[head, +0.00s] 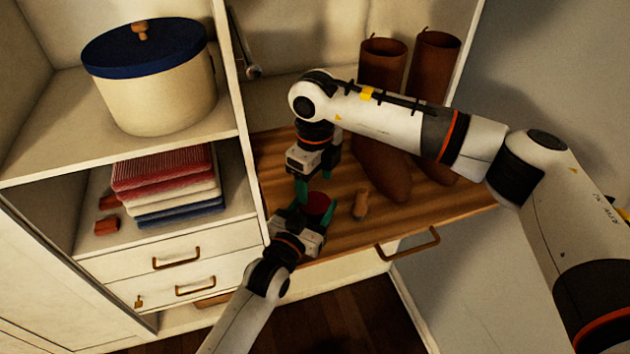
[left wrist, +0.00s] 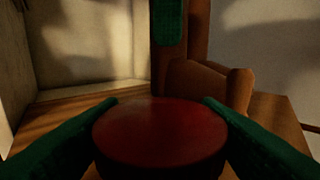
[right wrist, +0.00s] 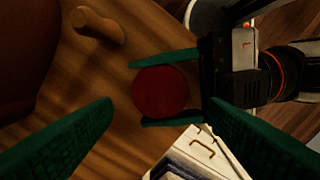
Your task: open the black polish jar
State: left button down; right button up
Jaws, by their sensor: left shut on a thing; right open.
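A round jar (head: 319,203) with a dark red top stands on the wooden shelf; no plainly black jar shows. In the left wrist view the jar (left wrist: 158,132) sits between the green fingers, and its side below the top looks dark. My left gripper (head: 307,213) is shut on the jar from the front left. My right gripper (head: 317,178) points down above the jar, open and empty. In the right wrist view the red top (right wrist: 160,92) lies between and beyond the right fingers, apart from them, with the left fingers on either side of it.
A small wooden piece (head: 361,203) stands right of the jar. Tall brown boots (head: 383,160) stand behind, partly hidden by my right arm. A vertical cabinet panel (head: 243,120) borders the wooden shelf (head: 440,213) on the left. Folded cloths (head: 165,180) and a blue-lidded container (head: 160,95) are beyond it.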

aim_at(315, 203)
notch_tip(315, 203, up, 2)
jog(key=m, duration=0.2)
jog(key=shift+m, duration=0.3)
jog(key=shift+f, duration=3.8)
jog(key=c, duration=0.8)
jog(key=n, duration=0.4)
pick_arm(q)
jog(key=shift+a, duration=0.1)
pick_arm(e)
jog(key=o, duration=1.1)
jog(key=shift+r, duration=0.1)
